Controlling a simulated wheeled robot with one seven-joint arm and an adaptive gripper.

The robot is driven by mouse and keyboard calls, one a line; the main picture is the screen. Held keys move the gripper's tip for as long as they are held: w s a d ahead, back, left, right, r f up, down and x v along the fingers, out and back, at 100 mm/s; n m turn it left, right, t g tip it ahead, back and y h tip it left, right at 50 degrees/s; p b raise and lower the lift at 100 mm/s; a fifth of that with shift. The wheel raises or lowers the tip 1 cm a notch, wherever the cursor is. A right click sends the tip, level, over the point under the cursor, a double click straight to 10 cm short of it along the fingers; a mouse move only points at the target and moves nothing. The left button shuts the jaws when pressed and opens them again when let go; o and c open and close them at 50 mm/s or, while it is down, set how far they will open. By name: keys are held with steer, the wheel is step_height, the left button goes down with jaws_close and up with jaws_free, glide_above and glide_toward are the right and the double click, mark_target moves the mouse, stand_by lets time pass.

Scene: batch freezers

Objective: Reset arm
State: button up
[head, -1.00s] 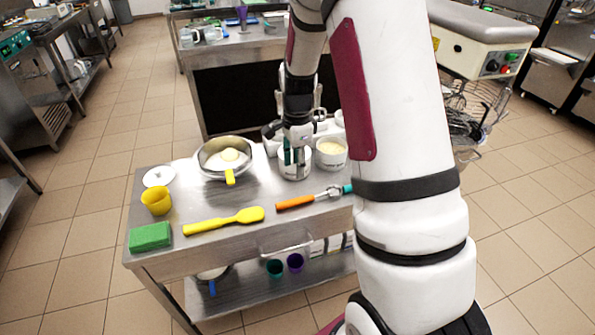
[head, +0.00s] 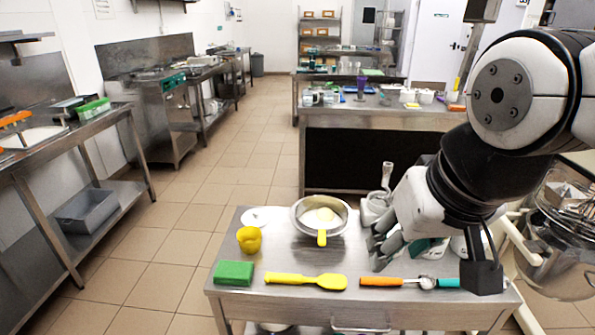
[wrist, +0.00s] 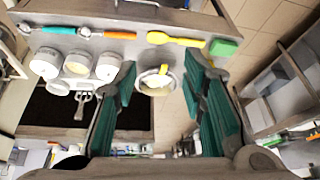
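My gripper (wrist: 162,66) shows in the wrist view with its two green-padded fingers spread apart and nothing between them. In the head view my gripper (head: 392,248) is at the end of my folded arm, over the right part of the steel table (head: 275,258) and nearer the camera. My wrist and forearm hide part of that table's right side. The gripper's fingertips are apart from the things on the table, as far as I can see.
On the table are a metal bowl (head: 299,224), yellow cup (head: 249,240), green sponge (head: 234,272), yellow spatula (head: 305,281) and an orange-handled tool (head: 380,282). White tubs (wrist: 107,67) stand beside the bowl. A mixer (head: 560,240) stands right. Floor is free at left.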

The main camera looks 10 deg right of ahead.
steer(key=shift+s+a+n, duration=0.25)
steer(key=shift+s+n, duration=0.45)
steer(key=shift+s, duration=0.3)
